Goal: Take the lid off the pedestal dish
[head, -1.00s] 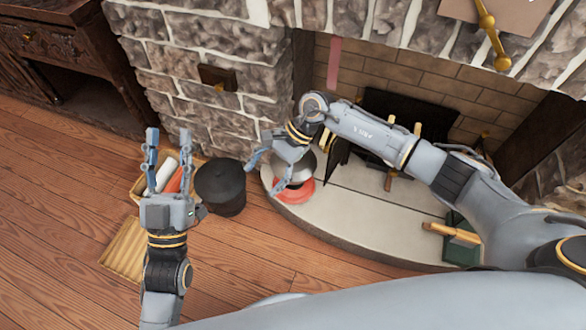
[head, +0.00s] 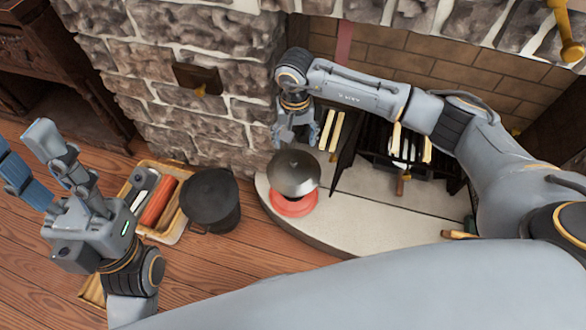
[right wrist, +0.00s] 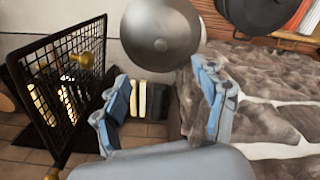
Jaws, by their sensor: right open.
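The silver dome lid (head: 294,170) rests over the red pedestal dish (head: 294,204) on the pale hearth. Only the dish's red rim shows below the lid. My right gripper (head: 297,136) is open and empty, just behind the lid in the head view. In the right wrist view, the lid (right wrist: 160,35) with its small knob lies beyond the parted blue fingers of the right gripper (right wrist: 165,98), and no contact shows. My left gripper (head: 22,150) is raised at the far left, its fingers apart and empty.
A black pot (head: 210,198) stands left of the dish, beside a wooden tray (head: 186,182) holding a red roll. A black mesh fire screen (head: 347,150) stands right of the lid. The stone wall (head: 190,125) is close behind.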

